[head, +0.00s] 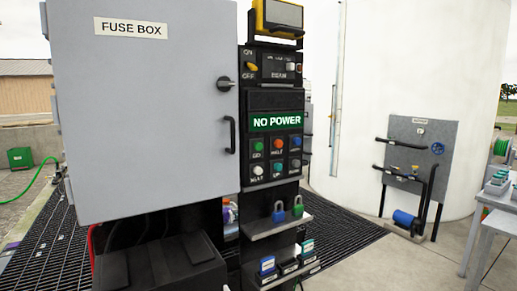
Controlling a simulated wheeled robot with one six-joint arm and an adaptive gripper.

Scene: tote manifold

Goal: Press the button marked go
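A black control panel (273,99) stands right of the grey fuse box. Its lit green display (275,121) reads NO POWER. Below it are two rows of round buttons. The top row has a green button (258,146), an orange-red button (278,144) and a blue button (295,142). The lower row has a white button (258,170), a teal button (278,168) and a grey button (295,165). The small label under the green button seems to read GO, but is blurred. An ON/OFF switch (251,67) with a yellow lever is higher up. My gripper is not in view.
The fuse box door (150,120) is closed, with a black handle (230,134). A shelf (280,226) below the buttons holds blue and green padlocks. A dark boxy shape (160,262) fills the lower left. A pipe board (418,152) and table (490,215) stand right; grating (345,237) lies open between.

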